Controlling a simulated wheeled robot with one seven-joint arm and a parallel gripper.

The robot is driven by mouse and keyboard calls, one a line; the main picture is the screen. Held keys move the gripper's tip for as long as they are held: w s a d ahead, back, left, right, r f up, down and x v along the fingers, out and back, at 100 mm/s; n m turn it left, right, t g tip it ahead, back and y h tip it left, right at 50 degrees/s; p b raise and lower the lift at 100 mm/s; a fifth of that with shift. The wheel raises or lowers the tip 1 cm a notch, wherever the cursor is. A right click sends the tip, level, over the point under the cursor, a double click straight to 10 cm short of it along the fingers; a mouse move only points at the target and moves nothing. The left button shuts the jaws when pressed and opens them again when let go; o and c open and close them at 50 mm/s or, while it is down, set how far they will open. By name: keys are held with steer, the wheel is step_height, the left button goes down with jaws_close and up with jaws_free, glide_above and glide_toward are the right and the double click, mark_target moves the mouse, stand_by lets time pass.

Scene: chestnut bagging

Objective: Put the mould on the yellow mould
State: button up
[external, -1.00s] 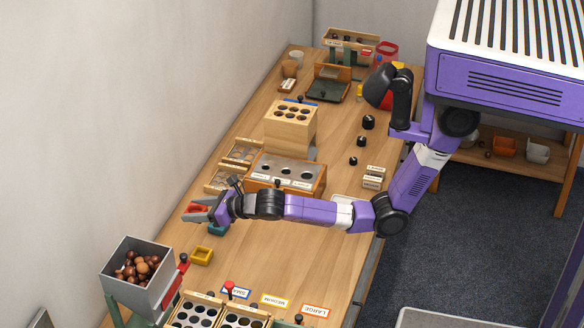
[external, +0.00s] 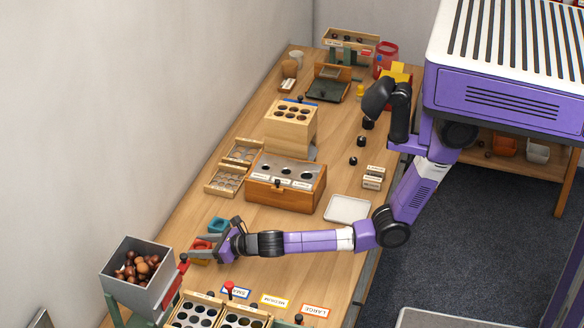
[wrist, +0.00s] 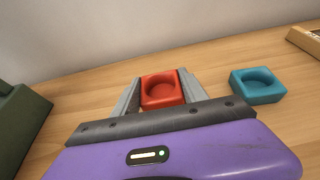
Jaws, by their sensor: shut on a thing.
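My gripper (external: 204,250) is shut on a red square mould (wrist: 161,95) with a round hollow, held between its two fingers. The red mould also shows in the external view (external: 202,244), low over the spot of the yellow mould. The yellow mould is almost wholly hidden there by the red mould and my fingers, and it does not show in the wrist view. I cannot tell whether the two moulds touch. A teal mould (wrist: 257,88) sits on the table to the right in the wrist view; it is just behind my gripper in the external view (external: 217,225).
A grey hopper of chestnuts (external: 137,272) stands close to the left of my gripper. Trays with round holes (external: 197,312) and size labels (external: 274,300) lie in front. A wooden box with a metal top (external: 286,182) and a white tray (external: 347,209) stand farther back.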

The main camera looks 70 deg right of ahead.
steer(key=shift+f, duration=0.1)
steer(key=o, duration=1.4)
steer(key=shift+r, duration=0.3)
steer(key=p+v, duration=0.2)
steer(key=v, duration=1)
steer(key=shift+f, duration=0.15)
